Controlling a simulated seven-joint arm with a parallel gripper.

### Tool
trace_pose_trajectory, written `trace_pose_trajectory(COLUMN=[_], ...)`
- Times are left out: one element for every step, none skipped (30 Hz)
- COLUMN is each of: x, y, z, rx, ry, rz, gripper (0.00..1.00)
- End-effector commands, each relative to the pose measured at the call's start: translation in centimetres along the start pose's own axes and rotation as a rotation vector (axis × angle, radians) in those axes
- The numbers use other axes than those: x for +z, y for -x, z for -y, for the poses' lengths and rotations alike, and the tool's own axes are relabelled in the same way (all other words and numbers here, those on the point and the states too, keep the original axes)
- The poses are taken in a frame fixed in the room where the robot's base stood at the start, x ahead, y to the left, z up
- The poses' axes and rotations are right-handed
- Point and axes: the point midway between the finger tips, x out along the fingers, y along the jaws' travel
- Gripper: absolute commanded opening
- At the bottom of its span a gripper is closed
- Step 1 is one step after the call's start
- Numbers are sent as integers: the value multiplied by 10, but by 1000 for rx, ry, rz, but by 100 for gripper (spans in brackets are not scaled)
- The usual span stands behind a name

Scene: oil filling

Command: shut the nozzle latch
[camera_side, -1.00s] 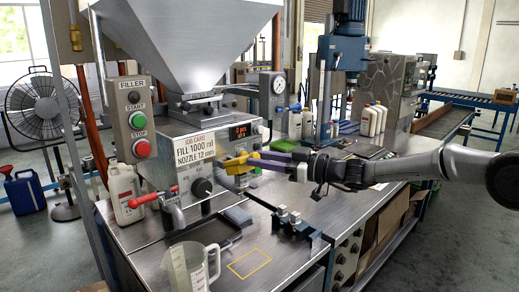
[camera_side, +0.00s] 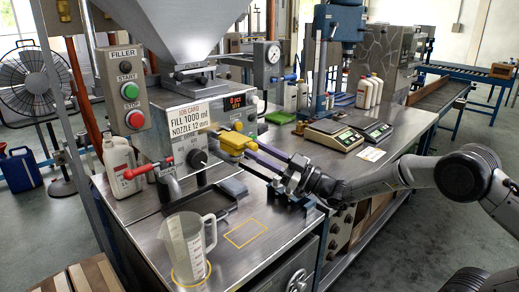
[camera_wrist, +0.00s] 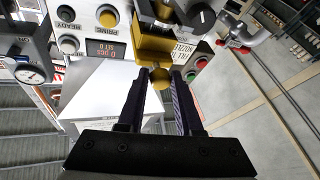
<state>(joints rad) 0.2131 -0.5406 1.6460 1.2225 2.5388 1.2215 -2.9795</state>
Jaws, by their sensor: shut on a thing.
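The yellow nozzle latch (camera_side: 230,140) is on the front of the steel filler, below the red display. It shows in the wrist view as a yellow block (camera_wrist: 153,45) with a round brass-coloured knob (camera_wrist: 160,78). My gripper (camera_side: 254,148) reaches it from the right, with its fingers sloping up to the left. In the wrist view my gripper's dark fingers (camera_wrist: 160,88) are closed in on either side of the knob. I cannot tell from these views whether the latch is fully seated.
A clear measuring jug (camera_side: 188,247) stands at the front left of the bench, beside a yellow outlined square (camera_side: 245,233). A dark tray (camera_side: 205,203) and a red-handled valve (camera_side: 150,170) are left of the gripper. Scales (camera_side: 334,134) stand behind the arm.

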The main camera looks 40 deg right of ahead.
Motion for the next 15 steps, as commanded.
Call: trace_pose_trajectory(x=[4,4,4,4,3,3,3,3,3,2,2,2,2,1,1], y=[0,0,0,0,0,0,0,0,0,0,0,0,0,0,0], z=[-1,-2,-2,-2,-2,-2,-2,-2,-2,-2,-2,-2,-2,-2,-2], rx=[6,6,6,6,7,7,7,7,7,7,7,6,6,5,5], ry=[-3,-3,-3,-3,-3,-3,-3,-3,-3,-3,-2,-2,-2,-1,-1], rz=[12,12,11,11,11,10,10,10,9,9,8,7,6,6,5], gripper=[0,0,0,0,0,0,0,0,38,43,43,43,43,43,43])
